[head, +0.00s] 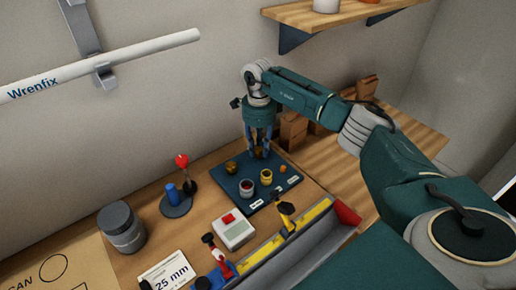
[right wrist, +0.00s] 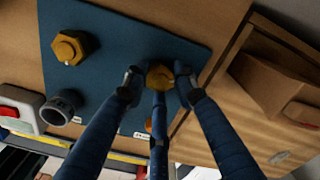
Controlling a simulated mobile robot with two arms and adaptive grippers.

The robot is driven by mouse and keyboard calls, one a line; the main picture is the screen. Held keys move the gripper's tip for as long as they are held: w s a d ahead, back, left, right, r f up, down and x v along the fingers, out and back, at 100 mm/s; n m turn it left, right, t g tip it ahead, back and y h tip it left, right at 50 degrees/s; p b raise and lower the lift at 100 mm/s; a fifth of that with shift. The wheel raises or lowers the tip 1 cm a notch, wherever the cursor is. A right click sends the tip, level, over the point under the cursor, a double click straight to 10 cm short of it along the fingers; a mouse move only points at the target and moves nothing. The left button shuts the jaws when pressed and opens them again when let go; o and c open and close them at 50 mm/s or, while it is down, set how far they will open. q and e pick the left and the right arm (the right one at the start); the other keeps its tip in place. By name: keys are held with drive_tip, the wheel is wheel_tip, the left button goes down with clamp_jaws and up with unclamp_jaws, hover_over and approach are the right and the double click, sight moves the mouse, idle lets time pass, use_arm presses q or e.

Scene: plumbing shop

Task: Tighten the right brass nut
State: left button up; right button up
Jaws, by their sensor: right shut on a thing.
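The right brass nut (right wrist: 159,74) sits on a dark blue board (right wrist: 100,95), seen in the right wrist view between my fingertips. My right gripper (right wrist: 157,80) is shut on this nut from above, with its three blue fingers around it. In the head view my right gripper (head: 259,150) points down at the far corner of the board (head: 230,187) and mostly hides the nut. The other brass nut (head: 231,167) stands free to its left; it also shows in the right wrist view (right wrist: 70,47). My left gripper is not in view.
On the board's near side are a grey-rimmed cup (head: 246,187), a yellow-rimmed one (head: 266,177) and a small orange piece (head: 283,168). A red-buttoned box (head: 232,230) and a toolbox (head: 300,246) stand in front. Wooden boxes (head: 293,131) stand close right of my gripper.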

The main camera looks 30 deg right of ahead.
drive_tip(key=m, duration=0.5)
drive_tip(key=shift+s+d+m, duration=0.1)
drive_tip(key=shift+d+m, duration=0.25)
drive_tip(key=shift+m, duration=0.05)
drive_tip(key=m, duration=0.5)
drive_tip(key=shift+s+a, duration=0.1)
drive_tip(key=m, duration=0.3)
drive_tip(key=m+p, duration=0.1)
drive_tip(key=m, duration=0.1)
drive_tip(key=shift+a+f+m, duration=0.1)
drive_tip(key=shift+a+m, duration=0.1)
drive_tip(key=shift+m, duration=0.2)
drive_tip(key=m, duration=0.4)
drive_tip(key=shift+a+f+p, duration=0.1)
drive_tip(key=shift+a+p, duration=0.05)
drive_tip(key=shift+p, duration=0.2)
drive_tip(key=shift+m, duration=0.5)
drive_tip(key=shift+s+a+f, duration=0.1)
drive_tip(key=shift+a, duration=0.05)
drive_tip(key=o, duration=1.2)
drive_tip(key=shift+a+r, duration=0.1)
drive_tip(key=shift+r, duration=0.15)
